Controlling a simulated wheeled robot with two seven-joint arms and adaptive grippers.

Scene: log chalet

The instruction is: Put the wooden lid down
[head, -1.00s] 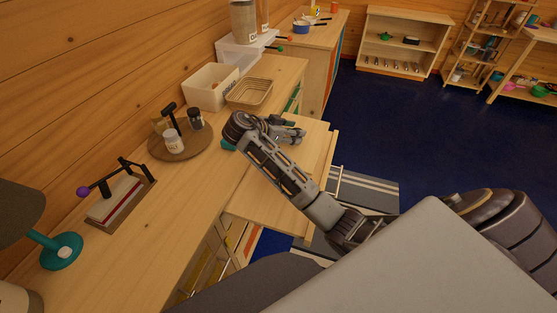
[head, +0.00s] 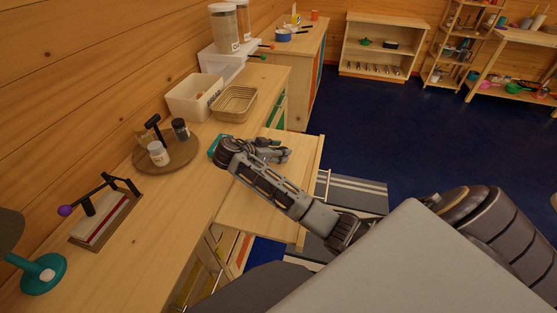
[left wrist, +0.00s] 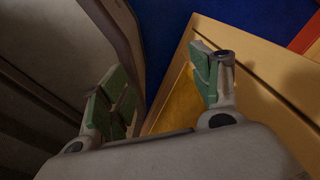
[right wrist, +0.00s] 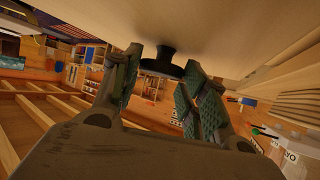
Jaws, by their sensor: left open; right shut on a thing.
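The wooden lid (head: 252,207) appears to be the broad pale panel beside the counter. In the right wrist view it is the large pale surface (right wrist: 215,25) across the top, with a black knob (right wrist: 163,62). My right gripper (head: 283,154) is over the panel's far part. In the right wrist view its green-padded fingers (right wrist: 160,90) are on both sides of the knob, shut on it. My left gripper (left wrist: 160,95) is open and empty in its wrist view, beside a wooden edge with a yellow inside. It is not seen in the head view.
The counter (head: 190,215) along the log wall bears a round board (head: 183,158) with jars, a basket (head: 235,103), a white bin (head: 190,97) and a teal lamp base (head: 42,273). Blue floor is clear to the right.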

